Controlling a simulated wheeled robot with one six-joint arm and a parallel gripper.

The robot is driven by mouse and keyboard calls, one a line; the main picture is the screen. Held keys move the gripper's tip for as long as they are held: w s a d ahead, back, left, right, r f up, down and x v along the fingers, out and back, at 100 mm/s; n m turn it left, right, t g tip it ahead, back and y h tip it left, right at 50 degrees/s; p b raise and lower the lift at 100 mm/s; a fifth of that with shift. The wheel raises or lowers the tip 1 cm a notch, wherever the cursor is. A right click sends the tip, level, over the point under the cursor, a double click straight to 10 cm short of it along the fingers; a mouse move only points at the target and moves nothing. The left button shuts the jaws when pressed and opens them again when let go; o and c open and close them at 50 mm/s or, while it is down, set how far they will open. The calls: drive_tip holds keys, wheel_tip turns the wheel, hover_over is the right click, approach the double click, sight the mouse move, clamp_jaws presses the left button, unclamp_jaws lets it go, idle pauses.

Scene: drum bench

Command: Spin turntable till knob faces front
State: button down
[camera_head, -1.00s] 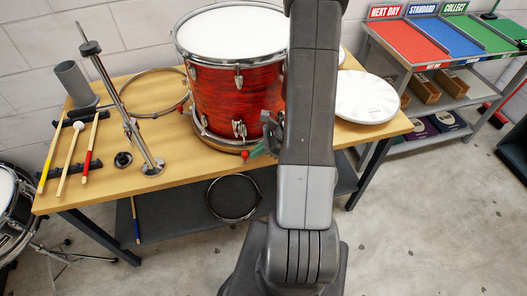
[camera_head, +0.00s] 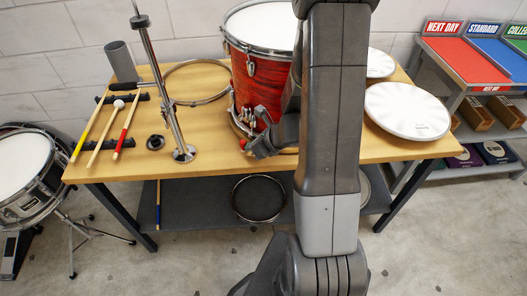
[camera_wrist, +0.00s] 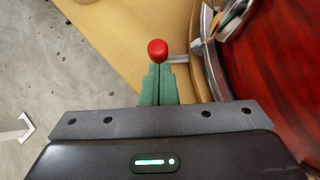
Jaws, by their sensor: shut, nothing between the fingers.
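The red drum (camera_head: 256,88) stands upright on a low round turntable (camera_head: 284,151) on the wooden bench. In the wrist view, the red knob (camera_wrist: 157,49) sits on a short metal rod that sticks out from the turntable beside the red drum shell (camera_wrist: 275,60). My gripper (camera_wrist: 158,72) has its green fingers shut together, with nothing between them. The fingertips are right at the knob in that view; I cannot tell whether they touch it. In the head view my gripper (camera_head: 258,148) is low at the drum's front, and my arm hides the drum's right side.
White drumheads (camera_head: 407,111) lie on the right. A snare drum (camera_head: 22,165) stands left of the bench. A sorting shelf (camera_head: 470,65) is at the right.

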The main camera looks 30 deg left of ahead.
drive_tip(key=a+m+t, duration=0.1)
drive_tip(key=a, duration=0.2)
drive_tip(key=w+a+m+t, duration=0.1)
drive_tip(key=a, duration=0.2)
drive_tip(key=a+m, duration=0.1)
drive_tip(key=a, duration=0.1)
drive_tip(key=shift+w+a+m+t+h+b, duration=0.25)
drive_tip(key=shift+a+m+t+h+b, duration=0.15)
drive_tip(key=shift+w+a, duration=0.25)
drive_tip(key=shift+a, duration=0.3)
drive_tip(key=shift+w+a, duration=0.25)
drive_tip(key=shift+a, duration=0.3)
